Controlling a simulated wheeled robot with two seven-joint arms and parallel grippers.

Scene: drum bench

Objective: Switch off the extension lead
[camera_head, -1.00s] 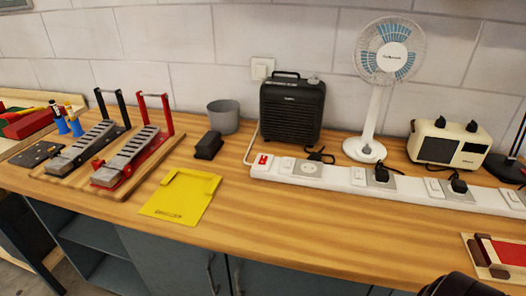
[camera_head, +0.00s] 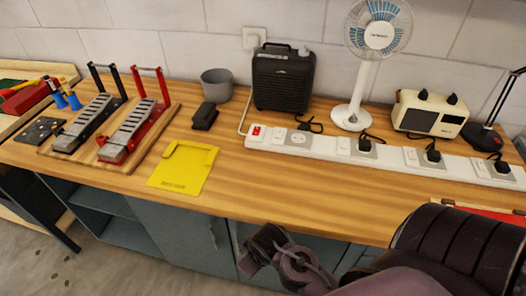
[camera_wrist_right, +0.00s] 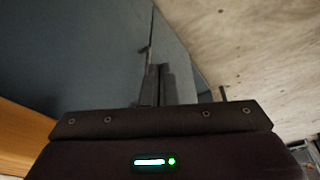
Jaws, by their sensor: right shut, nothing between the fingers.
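The extension lead (camera_head: 320,148) is a long white strip on the bench, running from the middle to the right edge in the head view. A red main switch (camera_head: 256,132) sits at its left end; I cannot tell its position. Small white switches sit beside the sockets. The leftmost socket (camera_head: 298,138) is empty and black plugs sit in the others. My right arm is low in front of the bench in the head view. My right gripper (camera_wrist_right: 158,85) is shut and empty in the right wrist view, facing the cabinet fronts. My left gripper is not in view.
Behind the lead stand a black heater (camera_head: 284,78), a white fan (camera_head: 352,116) and a cream radio (camera_head: 430,112). A yellow tray (camera_head: 180,182), a black block (camera_head: 204,115) and a grey cup (camera_head: 217,84) lie left.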

